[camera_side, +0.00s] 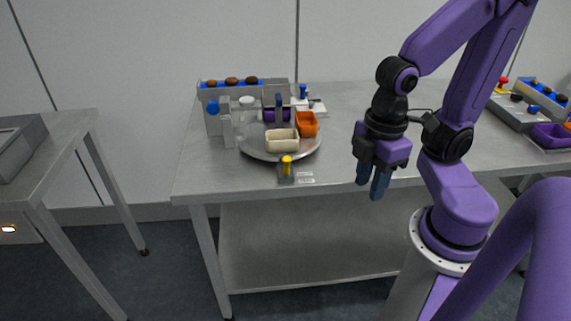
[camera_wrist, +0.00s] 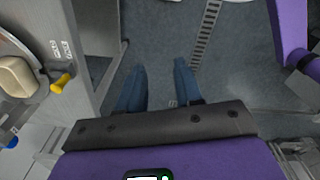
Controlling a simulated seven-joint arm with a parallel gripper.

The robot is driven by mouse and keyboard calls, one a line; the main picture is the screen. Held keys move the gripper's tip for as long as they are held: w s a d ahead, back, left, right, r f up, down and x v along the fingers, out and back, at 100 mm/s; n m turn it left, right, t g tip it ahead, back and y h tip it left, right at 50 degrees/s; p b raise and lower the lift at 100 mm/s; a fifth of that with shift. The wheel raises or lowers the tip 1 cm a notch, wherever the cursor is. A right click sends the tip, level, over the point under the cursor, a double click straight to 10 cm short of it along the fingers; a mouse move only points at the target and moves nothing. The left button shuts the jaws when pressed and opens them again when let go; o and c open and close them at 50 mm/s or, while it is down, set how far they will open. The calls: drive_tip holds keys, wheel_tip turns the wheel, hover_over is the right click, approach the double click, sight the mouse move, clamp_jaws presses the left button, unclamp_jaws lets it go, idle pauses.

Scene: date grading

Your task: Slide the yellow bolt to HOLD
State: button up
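The yellow bolt (camera_side: 286,164) stands on a small grey block (camera_side: 286,175) at the front edge of the table, before the round tray (camera_side: 252,152). It also shows at the left of the wrist view (camera_wrist: 60,83). Two small white labels (camera_side: 305,177) lie just right of the block; they show in the wrist view (camera_wrist: 60,48) too, their words too small to read. My gripper (camera_side: 374,185) is to the right of the bolt, at the table's front edge, well apart from it. Its blue fingers point down with a clear gap between them (camera_wrist: 157,88), and nothing is held.
The round tray bears a cream bin (camera_side: 282,146), an orange bin (camera_side: 306,124) and a purple bin (camera_side: 270,115). A clear jar (camera_side: 246,104) and a rack with brown dates (camera_side: 231,82) stand behind. The tabletop between tray and gripper is clear. A second table (camera_side: 60,150) is at left.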

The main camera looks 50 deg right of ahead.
drive_tip(key=shift+o, duration=0.3)
drive_tip(key=w, duration=0.2)
drive_tip(key=w+r, duration=0.1)
drive_tip(key=w+a, duration=0.1)
drive_tip(key=w, duration=0.1)
drive_tip(key=shift+w+r, duration=0.3)
drive_tip(key=shift+r, duration=0.05)
wheel_tip(320, 180, up, 3)
hover_over(287, 158)
drive_tip(key=shift+m, duration=0.3)
wheel_tip(287, 158, down, 17)
drive_tip(key=shift+a+r, duration=0.1)
